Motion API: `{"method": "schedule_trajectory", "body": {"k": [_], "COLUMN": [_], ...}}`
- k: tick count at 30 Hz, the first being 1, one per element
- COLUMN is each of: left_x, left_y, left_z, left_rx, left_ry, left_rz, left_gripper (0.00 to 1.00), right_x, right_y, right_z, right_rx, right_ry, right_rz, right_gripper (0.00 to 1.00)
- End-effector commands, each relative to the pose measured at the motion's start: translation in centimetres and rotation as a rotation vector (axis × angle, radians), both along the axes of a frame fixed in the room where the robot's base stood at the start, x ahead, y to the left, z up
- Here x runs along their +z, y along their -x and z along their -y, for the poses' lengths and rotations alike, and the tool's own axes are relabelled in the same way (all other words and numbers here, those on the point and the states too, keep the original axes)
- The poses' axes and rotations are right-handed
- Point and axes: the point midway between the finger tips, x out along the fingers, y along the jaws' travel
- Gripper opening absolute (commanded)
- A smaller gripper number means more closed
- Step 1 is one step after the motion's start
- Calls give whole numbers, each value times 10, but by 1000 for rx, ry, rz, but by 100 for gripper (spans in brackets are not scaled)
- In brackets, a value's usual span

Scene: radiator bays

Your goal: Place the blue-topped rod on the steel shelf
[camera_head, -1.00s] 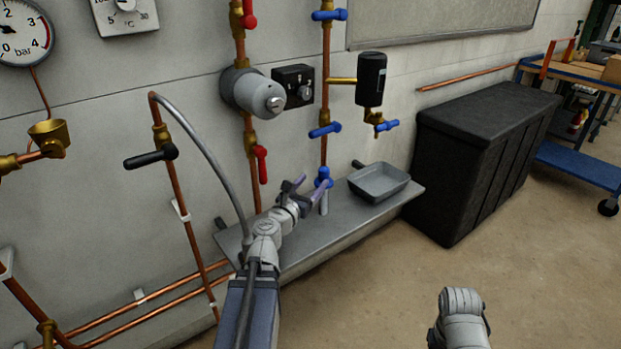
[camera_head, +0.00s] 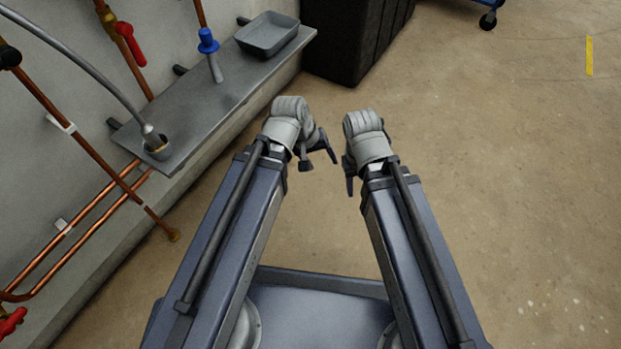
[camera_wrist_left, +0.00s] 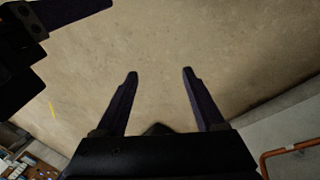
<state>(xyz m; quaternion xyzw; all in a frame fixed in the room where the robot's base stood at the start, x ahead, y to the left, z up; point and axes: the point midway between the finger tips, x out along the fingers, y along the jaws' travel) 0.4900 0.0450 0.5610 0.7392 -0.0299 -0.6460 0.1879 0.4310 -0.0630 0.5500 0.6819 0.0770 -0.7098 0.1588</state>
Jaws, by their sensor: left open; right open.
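The blue-topped rod (camera_head: 214,66) stands upright on the steel shelf (camera_head: 185,108) along the wall, with its blue cap up and its grey lower end on the shelf surface. My left gripper (camera_head: 319,152) is well to the right of the rod, apart from it, in front of the shelf. In the left wrist view its two fingers (camera_wrist_left: 160,78) are spread, with only bare floor between them. My right gripper (camera_head: 349,178) is beside the left one, further from the shelf. It is open and holds nothing that I can see.
A grey tray (camera_head: 268,35) sits at the shelf's far end, and a round cup-like fitting (camera_head: 157,147) with a hose sits at its near end. Copper pipes (camera_head: 85,235) run along the wall. A black chest (camera_head: 350,40) stands behind.

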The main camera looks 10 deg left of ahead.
Motion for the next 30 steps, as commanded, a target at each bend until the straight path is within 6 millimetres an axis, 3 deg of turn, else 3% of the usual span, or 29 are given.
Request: {"method": "schedule_trajectory", "body": {"k": [3,9,30], "left_x": [-11,-11,-11], "left_y": [34,57,59], "left_z": [-3,-15,-18], "left_rx": [-300,-536,-558], "left_ry": [-233,-425,-444], "left_rz": [-58,-125,-133], "left_gripper": [71,71,71], "right_x": [0,0,0], "right_y": [0,0,0], "right_z": [0,0,0], "right_rx": [0,0,0], "right_ry": [0,0,0], "right_rz": [0,0,0], "right_gripper": [50,50,50]}}
